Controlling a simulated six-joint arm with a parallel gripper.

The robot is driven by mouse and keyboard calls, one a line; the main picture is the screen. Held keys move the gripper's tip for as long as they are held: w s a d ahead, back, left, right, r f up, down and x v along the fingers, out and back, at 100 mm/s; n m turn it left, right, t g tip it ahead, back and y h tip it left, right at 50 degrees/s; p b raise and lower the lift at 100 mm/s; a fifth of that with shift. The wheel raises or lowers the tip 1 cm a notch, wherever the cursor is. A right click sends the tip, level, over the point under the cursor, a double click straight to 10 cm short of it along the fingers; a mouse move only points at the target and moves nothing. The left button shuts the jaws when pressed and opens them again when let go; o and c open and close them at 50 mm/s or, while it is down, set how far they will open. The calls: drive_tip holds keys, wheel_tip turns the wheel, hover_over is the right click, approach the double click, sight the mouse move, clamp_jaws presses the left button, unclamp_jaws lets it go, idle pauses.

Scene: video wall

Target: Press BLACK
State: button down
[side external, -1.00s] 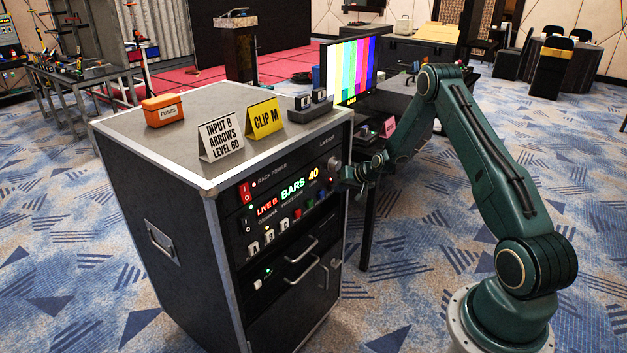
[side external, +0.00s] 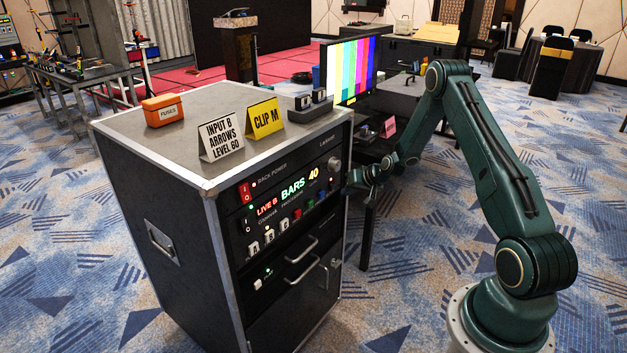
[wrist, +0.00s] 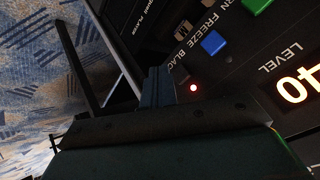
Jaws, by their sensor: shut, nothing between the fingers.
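The rack's front panel (side external: 285,215) carries a row of buttons. In the wrist view the BLACK label (wrist: 181,57) shows in part. The black button is dark and hard to make out against the panel. My gripper (side external: 352,182) is shut and empty, just in front of the panel's right end. In the wrist view its fingers (wrist: 158,86) appear close beside the label. I cannot tell whether they touch anything.
The blue FREEZE button (wrist: 213,43) and a green button (wrist: 256,5) lie along the same row. The display reads BARS 40 (side external: 299,186). A monitor (side external: 350,70) shows colour bars. A FUSES box (side external: 164,110) and sign cards (side external: 221,139) stand on the rack top.

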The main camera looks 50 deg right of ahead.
drive_tip(key=shift+s, duration=2.05)
drive_tip(key=s+a+r+n+g+y, duration=0.1)
drive_tip(key=a+r+n, duration=0.2)
drive_tip(key=a+r, duration=0.8)
drive_tip(key=s+a+r+n+g, duration=0.1)
drive_tip(key=s+a+r+n, duration=0.15)
drive_tip(key=a+r, duration=0.8)
drive_tip(key=s+a+r+n, duration=0.2)
drive_tip(key=s+a+r, duration=0.4)
drive_tip(key=s+r, duration=0.35)
drive_tip(key=s+a+r, duration=0.1)
drive_tip(key=s+a, duration=0.1)
drive_tip(key=s, duration=0.5)
drive_tip(key=s+a+r+n+g, duration=0.1)
drive_tip(key=s+a, duration=0.1)
drive_tip(key=s, duration=0.5)
drive_tip(key=shift+s+a, duration=0.15)
drive_tip(key=shift+a, duration=0.1)
